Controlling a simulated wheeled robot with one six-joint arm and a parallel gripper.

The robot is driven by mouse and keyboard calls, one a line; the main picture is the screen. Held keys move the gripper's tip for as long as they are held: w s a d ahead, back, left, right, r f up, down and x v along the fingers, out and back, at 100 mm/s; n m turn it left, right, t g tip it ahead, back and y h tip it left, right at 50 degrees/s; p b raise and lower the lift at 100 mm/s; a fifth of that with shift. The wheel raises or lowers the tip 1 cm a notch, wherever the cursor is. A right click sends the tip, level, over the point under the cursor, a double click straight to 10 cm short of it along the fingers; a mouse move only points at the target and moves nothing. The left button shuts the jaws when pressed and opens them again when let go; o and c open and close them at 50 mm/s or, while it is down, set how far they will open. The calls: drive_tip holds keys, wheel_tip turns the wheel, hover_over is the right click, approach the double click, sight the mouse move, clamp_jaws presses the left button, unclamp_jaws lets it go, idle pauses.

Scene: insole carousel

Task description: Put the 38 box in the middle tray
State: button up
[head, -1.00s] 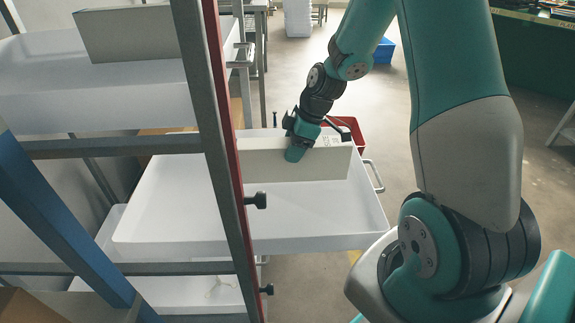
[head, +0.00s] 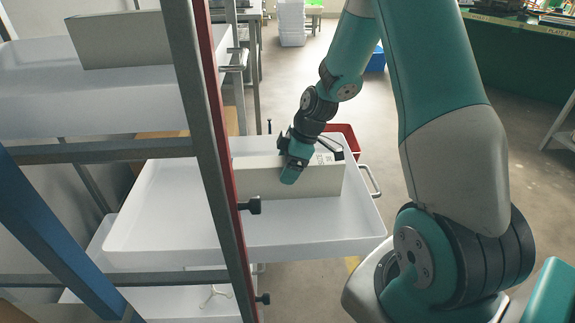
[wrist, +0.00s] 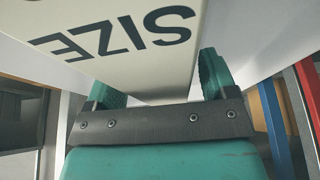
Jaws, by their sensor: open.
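A long pale box (head: 313,181) stands in the pulled-out middle white tray (head: 150,232), toward its back right. In the wrist view the box (wrist: 120,38) shows large printed letters reading SIZE upside down; its number is out of frame. My gripper (head: 287,172) is at the box's upper edge. The wrist view shows my gripper (wrist: 158,85) with its two teal fingers on either side of the box end, open, not clamped. The far finger's contact with the box is hidden in the head view.
An upper white tray (head: 100,105) holds another pale box (head: 125,40). A lower tray (head: 195,303) lies beneath. The rack's grey-and-red post (head: 205,130) stands in front of the middle tray. A red bin (head: 345,137) is behind it. Floor to the right is open.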

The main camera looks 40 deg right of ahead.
drive_tip(key=p+v, duration=0.3)
drive_tip(key=v, duration=0.9)
drive_tip(key=shift+p, duration=0.3)
drive_tip(key=shift+r, duration=0.1)
